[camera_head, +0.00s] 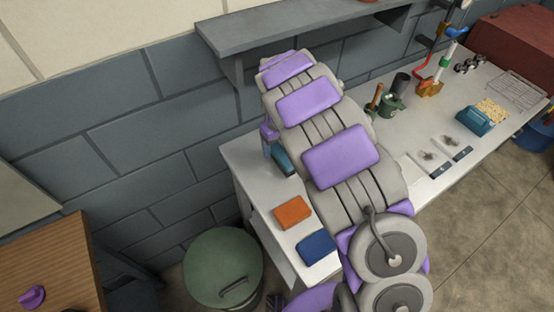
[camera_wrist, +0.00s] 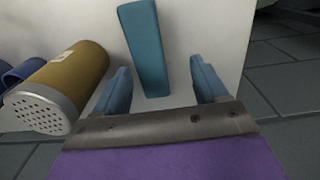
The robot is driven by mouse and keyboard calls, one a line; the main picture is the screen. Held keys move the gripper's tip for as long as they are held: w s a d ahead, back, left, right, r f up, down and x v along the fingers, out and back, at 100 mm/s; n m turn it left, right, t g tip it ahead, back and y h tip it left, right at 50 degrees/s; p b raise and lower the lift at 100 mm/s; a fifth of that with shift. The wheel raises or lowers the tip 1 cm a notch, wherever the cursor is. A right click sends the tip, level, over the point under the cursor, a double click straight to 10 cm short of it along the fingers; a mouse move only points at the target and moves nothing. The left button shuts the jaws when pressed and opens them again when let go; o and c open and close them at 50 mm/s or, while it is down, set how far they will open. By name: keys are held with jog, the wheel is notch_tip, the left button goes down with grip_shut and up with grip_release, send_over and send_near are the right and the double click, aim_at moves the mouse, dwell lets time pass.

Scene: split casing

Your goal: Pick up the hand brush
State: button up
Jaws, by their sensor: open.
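I cannot tell how high the fingers are above the surface. In the head view my arm hides much of the left bench end, and a teal piece (camera_head: 283,161) shows beside it; I cannot tell whether it is the bar or a finger.
A tan cylinder with a perforated grey end (camera_wrist: 62,85) lies left of the fingers. An orange block (camera_head: 293,212) and a blue block (camera_head: 317,247) sit on the bench (camera_head: 262,182). A shelf (camera_head: 300,28) overhangs. A green bin (camera_head: 222,262) stands below.

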aim_at(282, 153)
jog(key=d+f, duration=0.2)
jog(key=shift+w+d+f+b, duration=0.15)
jog(key=shift+d+f+b, duration=0.15)
jog(key=shift+b, duration=0.1)
jog(key=a+f, duration=0.2)
jog(key=f, duration=0.1)
jog(key=shift+w+f+b, duration=0.1)
jog(key=shift+f+b, duration=0.05)
jog(key=shift+b, duration=0.25)
jog(key=shift+a, duration=0.2)
jog(key=shift+d, duration=0.45)
jog(key=shift+c, duration=0.3)
jog(key=shift+d, duration=0.55)
jog(key=c, duration=0.3)
jog(key=shift+a, duration=0.1)
jog(key=shift+c, duration=1.4)
jog(key=shift+a, duration=0.6)
jog(key=c, duration=0.5)
jog(key=shift+d, duration=0.1)
jog(key=shift+d+r, duration=0.25)
jog(key=shift+d, duration=0.05)
jog(key=shift+r, duration=0.35)
jog(key=r, duration=0.3)
jog(key=r+p, duration=0.1)
jog(key=r, duration=0.1)
jog(key=r+p, duration=0.1)
jog(key=r, duration=0.2)
jog(key=shift+a+r, duration=0.3)
jog(key=shift+d+r, duration=0.2)
